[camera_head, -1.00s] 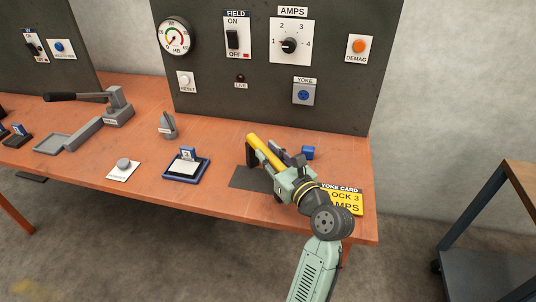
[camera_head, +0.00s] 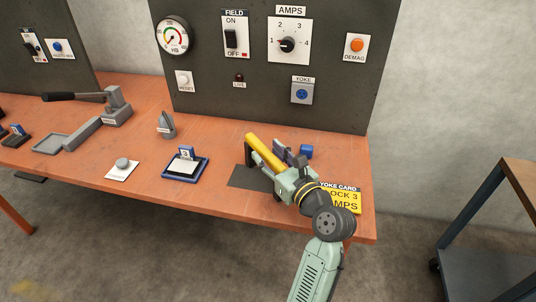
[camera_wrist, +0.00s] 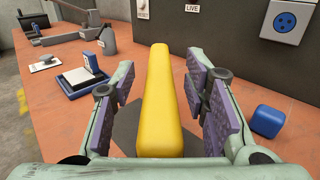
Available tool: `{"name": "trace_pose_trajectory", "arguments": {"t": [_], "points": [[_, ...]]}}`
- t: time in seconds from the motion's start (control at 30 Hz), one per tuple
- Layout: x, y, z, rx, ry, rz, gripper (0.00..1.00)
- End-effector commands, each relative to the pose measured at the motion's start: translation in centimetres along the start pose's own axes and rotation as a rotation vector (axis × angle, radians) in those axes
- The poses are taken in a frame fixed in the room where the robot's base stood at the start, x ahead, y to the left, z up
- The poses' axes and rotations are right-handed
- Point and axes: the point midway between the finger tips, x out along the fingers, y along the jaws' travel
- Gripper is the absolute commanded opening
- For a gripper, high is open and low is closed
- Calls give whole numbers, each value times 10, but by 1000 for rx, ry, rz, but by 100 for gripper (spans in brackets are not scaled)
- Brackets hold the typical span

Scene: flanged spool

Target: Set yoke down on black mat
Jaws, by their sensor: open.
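The yoke shows a long yellow bar (camera_head: 264,151) with a dark leg (camera_head: 248,152) at its far end, standing over the black mat (camera_head: 245,179). In the wrist view the yellow bar (camera_wrist: 159,95) lies between my fingers, with a gap to the pads on both sides. My gripper (camera_head: 273,158) is open around the bar and low over the mat. In the wrist view its purple pads (camera_wrist: 165,98) stand apart. The yoke's underside is hidden, so its contact with the mat does not show clearly.
A blue block (camera_head: 306,152) lies right of the yoke. The yellow yoke card (camera_head: 345,198) is at the table's right end. A blue-framed tray (camera_head: 185,167) and a grey knob plate (camera_head: 123,168) are to the left. The dark panel (camera_head: 270,95) stands behind.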

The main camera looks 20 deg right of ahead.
Motion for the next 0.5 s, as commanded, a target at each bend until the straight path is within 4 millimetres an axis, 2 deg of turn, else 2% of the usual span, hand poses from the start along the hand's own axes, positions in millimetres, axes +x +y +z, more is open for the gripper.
{"name": "trace_pose_trajectory", "arguments": {"t": [0.3,0.5], "points": [[-66,-1,-2,-1,-1,-4,41],[-99,-1,-1,0,-1,-3,41]]}}
